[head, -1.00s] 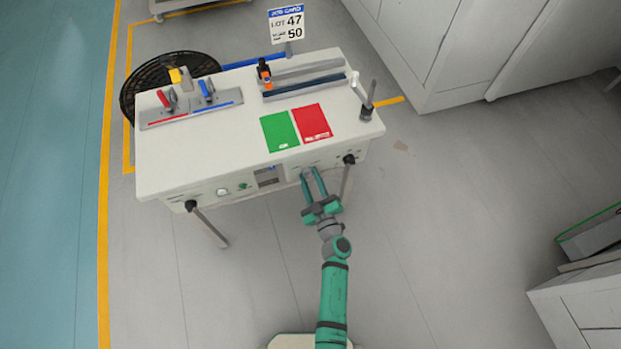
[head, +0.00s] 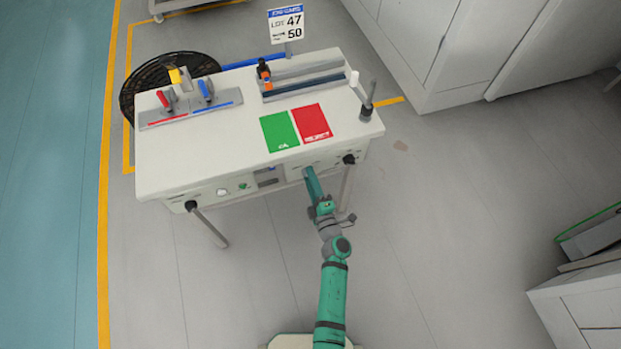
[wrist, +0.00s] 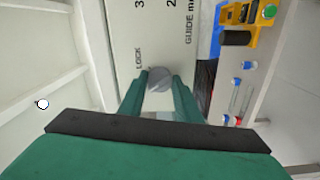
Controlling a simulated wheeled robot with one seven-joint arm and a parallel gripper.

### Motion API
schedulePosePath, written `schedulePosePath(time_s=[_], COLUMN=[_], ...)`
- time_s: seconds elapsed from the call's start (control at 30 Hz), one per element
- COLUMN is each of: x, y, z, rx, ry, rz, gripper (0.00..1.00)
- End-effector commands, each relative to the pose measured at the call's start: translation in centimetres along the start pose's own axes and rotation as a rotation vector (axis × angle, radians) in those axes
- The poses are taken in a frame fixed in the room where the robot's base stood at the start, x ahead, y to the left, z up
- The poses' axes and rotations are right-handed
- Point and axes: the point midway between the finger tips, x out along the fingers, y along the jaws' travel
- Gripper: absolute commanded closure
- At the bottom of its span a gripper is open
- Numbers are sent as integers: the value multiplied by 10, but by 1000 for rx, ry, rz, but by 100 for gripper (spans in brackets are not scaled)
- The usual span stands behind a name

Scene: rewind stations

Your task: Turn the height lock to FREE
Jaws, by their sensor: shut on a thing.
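My gripper (head: 309,172) reaches the front panel of the white station (head: 205,155), right of its small dark display (head: 268,177). In the wrist view my gripper (wrist: 159,88) has its two green fingers on either side of a round grey knob (wrist: 158,76), shut on it. The panel prints LOCK beside this knob, so I take it as the height lock. The word FREE cannot be made out, and the knob's pointing direction is unclear. In the head view the fingers hide the knob.
A black knob (head: 349,159) sits right of my gripper; a white button (head: 222,192) and a green button (head: 243,186) sit to the left. Green (head: 279,132) and red (head: 312,123) mats lie on top. The floor around my arm is clear.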

Motion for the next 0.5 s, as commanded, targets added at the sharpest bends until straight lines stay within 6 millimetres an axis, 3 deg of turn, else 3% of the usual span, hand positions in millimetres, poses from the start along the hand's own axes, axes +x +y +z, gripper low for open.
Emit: schedulePosePath(time_s=[0.5], x=[-1], y=[0], z=[2], rx=[-176], ry=[-4], rz=[-1], gripper=[92])
